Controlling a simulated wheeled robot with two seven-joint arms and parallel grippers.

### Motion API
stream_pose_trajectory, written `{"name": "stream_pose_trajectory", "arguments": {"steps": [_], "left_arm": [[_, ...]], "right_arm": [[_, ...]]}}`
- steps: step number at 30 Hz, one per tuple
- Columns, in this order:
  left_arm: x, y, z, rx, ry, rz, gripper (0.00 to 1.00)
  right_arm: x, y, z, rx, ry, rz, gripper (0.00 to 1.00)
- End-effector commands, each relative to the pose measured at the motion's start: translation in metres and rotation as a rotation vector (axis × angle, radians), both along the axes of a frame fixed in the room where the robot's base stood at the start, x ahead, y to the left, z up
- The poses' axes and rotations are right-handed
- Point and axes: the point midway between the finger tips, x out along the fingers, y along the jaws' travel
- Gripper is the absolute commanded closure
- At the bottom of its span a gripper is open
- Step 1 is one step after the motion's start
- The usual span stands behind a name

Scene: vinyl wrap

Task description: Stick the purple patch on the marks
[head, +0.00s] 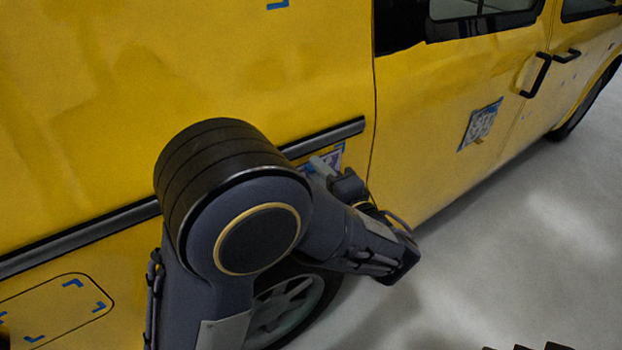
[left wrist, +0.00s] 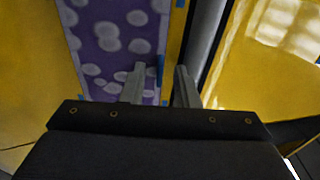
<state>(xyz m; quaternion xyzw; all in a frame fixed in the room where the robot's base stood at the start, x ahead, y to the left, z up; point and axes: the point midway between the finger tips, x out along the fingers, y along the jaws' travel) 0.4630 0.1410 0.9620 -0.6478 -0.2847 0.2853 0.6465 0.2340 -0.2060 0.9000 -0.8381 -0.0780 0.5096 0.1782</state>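The purple patch with pale round spots (left wrist: 110,40) lies against the yellow van side in the left wrist view. A small part of it (head: 334,158) shows in the head view, mostly hidden behind my left gripper (head: 318,164). In the left wrist view my left gripper (left wrist: 160,85) is open, with one finger over the patch and the other beyond its right edge. A small blue tab or mark (left wrist: 160,68) shows between the fingers. Blue corner marks (head: 72,283) sit on a rounded panel at the lower left. My right gripper is not clearly visible.
The yellow van (head: 100,120) fills the left and middle. A dark trim strip (head: 90,233) runs along its side, and a wheel (head: 283,308) is behind my left arm. Another patterned patch (head: 480,124) is on a door.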

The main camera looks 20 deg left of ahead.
Motion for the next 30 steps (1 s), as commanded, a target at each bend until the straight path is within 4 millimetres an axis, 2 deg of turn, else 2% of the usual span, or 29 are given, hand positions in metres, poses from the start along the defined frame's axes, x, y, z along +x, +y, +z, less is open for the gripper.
{"name": "stream_pose_trajectory", "arguments": {"steps": [8,18,23,27,29,30], "left_arm": [[-0.006,-0.008,0.000,0.000,-0.001,-0.004,0.72],[-0.043,-0.049,0.000,0.001,-0.001,-0.004,0.72],[-0.052,-0.057,0.000,0.001,-0.001,-0.001,0.72],[-0.054,-0.049,0.000,-0.018,0.023,0.021,0.72],[-0.055,-0.033,-0.001,-0.060,0.071,0.062,0.72],[-0.058,-0.016,-0.003,-0.103,0.122,0.103,0.72]], "right_arm": [[0.000,0.000,-0.001,0.000,0.000,0.000,0.70],[0.000,0.000,-0.005,0.000,0.000,0.000,0.70],[0.000,0.000,-0.006,0.000,0.000,0.000,0.70],[0.000,0.000,-0.004,0.000,0.000,0.000,0.70],[0.000,0.000,0.000,0.000,0.000,0.000,0.70],[0.000,0.000,0.004,0.000,0.000,0.000,0.70]]}}
